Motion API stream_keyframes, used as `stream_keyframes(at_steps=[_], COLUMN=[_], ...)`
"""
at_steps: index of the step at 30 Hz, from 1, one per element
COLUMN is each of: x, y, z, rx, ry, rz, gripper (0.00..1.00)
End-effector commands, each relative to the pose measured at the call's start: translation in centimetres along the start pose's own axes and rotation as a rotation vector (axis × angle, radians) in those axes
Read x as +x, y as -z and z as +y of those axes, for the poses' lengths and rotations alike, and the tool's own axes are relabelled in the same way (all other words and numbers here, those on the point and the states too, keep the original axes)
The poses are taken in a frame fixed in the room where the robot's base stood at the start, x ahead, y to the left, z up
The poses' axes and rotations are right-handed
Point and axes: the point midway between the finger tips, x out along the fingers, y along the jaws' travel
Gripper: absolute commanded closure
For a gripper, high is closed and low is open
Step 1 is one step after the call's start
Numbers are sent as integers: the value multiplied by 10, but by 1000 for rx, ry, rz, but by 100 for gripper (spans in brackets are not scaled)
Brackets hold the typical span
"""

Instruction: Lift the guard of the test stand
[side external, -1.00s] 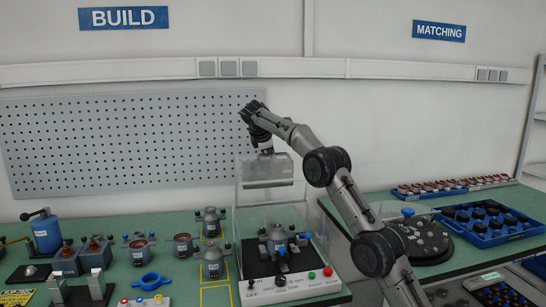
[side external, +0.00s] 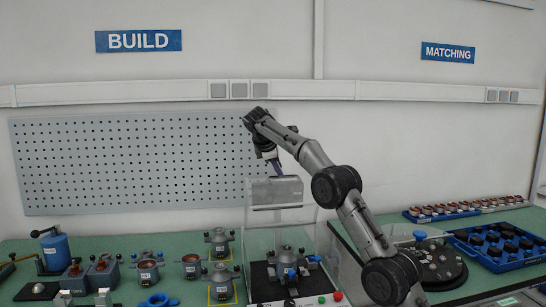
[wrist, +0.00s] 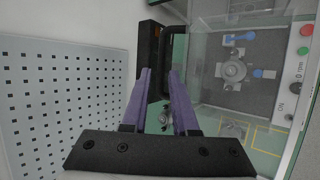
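The test stand (side external: 268,289) is a black and white base with a grey motor-like unit on it. Its clear guard (side external: 233,240) rises above the base, with a greyish upper panel at the top. Whether the guard is fully raised is hard to tell. My gripper (side external: 279,171) is just above the guard's upper edge, fingers pointing down. In the wrist view, the two purple fingers of my gripper (wrist: 162,75) stand apart, open. A dark handle bar (wrist: 167,45) shows just beyond and between the fingertips; I see no clear contact.
A grey pegboard (side external: 120,160) is on the wall behind and left. Several small motor parts and a blue press (side external: 56,250) stand on the green bench at the left. Blue trays (side external: 490,247) and a dark round plate (side external: 428,268) are at the right.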

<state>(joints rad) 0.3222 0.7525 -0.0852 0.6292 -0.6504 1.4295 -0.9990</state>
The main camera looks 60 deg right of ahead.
Motion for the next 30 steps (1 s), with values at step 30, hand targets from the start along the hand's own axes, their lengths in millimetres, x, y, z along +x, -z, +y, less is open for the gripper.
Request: stream_keyframes(at_steps=[30], x=[-74], y=[0], z=[0], rx=[40], ry=[0], rz=[-1], gripper=[100])
